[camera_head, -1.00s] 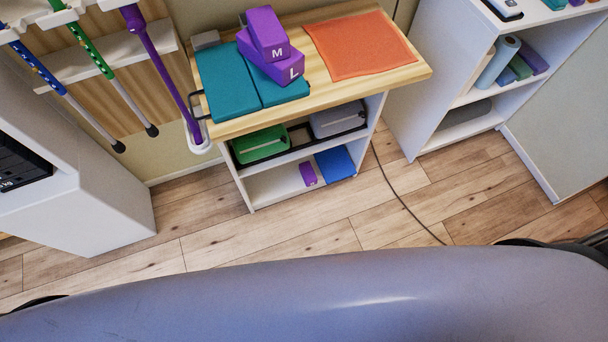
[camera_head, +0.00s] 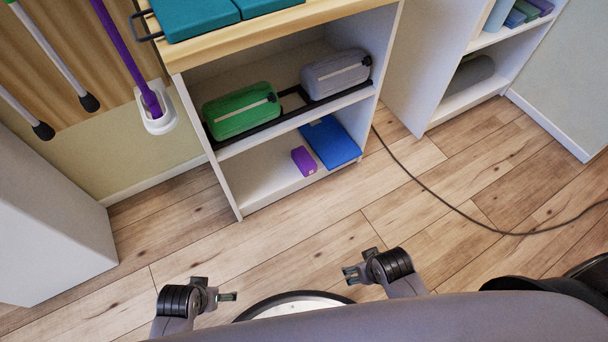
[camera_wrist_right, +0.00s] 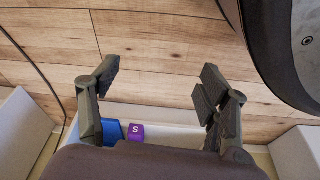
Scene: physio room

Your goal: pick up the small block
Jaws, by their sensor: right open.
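The small block (camera_head: 304,160) is purple and lies on the lower shelf of the wooden-topped unit (camera_head: 230,195), beside a blue box (camera_head: 330,142). In the right wrist view the small block (camera_wrist_right: 136,132), marked S, shows between the open fingers but farther off, at the shelf edge. My right gripper (camera_head: 359,264) is open and empty, over the floor in front of the unit, well apart from the block. My left gripper (camera_head: 214,290) is lower left in the head view, its fingers apart and nothing seen between them.
A green case (camera_head: 240,112) and a grey case (camera_head: 336,75) sit on the shelf above the block. A black cable (camera_head: 450,205) runs across the floor at right. A white cabinet (camera_head: 50,210) stands at left. The floor before the unit is otherwise clear.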

